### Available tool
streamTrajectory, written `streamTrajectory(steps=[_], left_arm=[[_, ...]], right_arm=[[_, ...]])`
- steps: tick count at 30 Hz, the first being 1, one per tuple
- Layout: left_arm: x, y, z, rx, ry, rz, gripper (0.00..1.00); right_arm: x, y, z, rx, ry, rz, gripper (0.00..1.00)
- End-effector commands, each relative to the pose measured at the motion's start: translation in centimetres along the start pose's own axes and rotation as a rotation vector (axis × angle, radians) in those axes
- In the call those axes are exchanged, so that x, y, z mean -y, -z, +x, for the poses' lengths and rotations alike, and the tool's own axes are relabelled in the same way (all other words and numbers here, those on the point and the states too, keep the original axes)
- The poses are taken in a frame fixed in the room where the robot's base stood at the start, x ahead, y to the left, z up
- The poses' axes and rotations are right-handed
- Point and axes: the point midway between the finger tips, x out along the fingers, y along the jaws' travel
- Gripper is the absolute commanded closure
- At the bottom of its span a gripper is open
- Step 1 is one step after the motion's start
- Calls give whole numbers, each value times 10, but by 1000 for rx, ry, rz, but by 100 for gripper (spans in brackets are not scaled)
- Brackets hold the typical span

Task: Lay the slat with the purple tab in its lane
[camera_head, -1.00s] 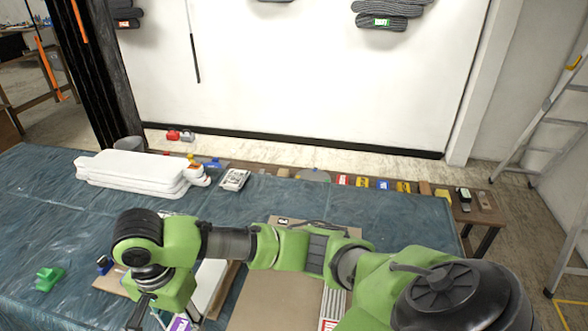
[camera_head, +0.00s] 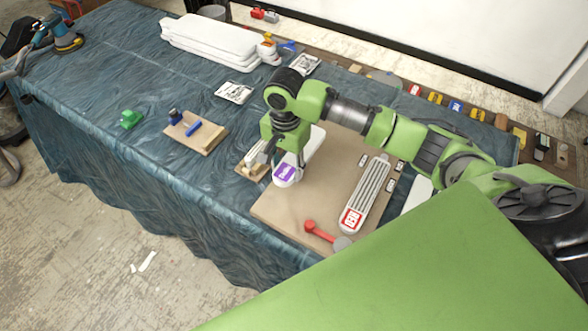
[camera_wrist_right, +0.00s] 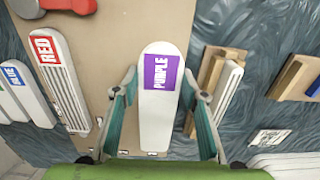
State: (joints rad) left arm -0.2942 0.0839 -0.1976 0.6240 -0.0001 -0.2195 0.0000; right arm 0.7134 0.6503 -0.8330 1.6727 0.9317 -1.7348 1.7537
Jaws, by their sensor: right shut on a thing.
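The white slat with the purple tab (camera_head: 285,173) is in my right gripper (camera_head: 277,160), at the left edge of a tan board (camera_head: 285,208). In the right wrist view the slat (camera_wrist_right: 158,115) lies lengthwise between the two fingers (camera_wrist_right: 160,88), its PURPLE label facing the camera. I cannot tell whether it touches the board. A ribbed slat with a red tab (camera_head: 366,195) lies on the board, to the right. A slat with a blue tab (camera_wrist_right: 22,95) shows at the left of the wrist view.
A red-handled tool (camera_head: 322,232) lies at the board's front edge. A small board with blue pieces (camera_head: 196,133) and a green object (camera_head: 131,118) are to the left. White stacked pieces (camera_head: 208,40) stand at the back. The blue-covered table between them is mostly clear.

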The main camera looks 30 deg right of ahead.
Motion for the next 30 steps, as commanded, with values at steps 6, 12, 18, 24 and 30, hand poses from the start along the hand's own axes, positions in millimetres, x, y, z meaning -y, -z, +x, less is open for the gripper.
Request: streamTrajectory(steps=[6, 12, 18, 24, 30], left_arm=[[-2, -5, -4, 8, -3, 0, 60], [-4, -6, -6, 9, -5, 0, 60], [-7, -6, -8, 9, -8, 1, 60], [-7, -6, -7, 10, -8, 1, 60], [-7, -6, -8, 10, -8, 1, 60]], right_arm=[[-1, 19, 21, -1, 2, 1, 85], [-2, 28, 42, 0, -1, 1, 85], [-2, 28, 62, -2, 2, 0, 85], [-2, 28, 63, -2, 3, -1, 85], [-2, 27, 66, -1, 2, 0, 50]])
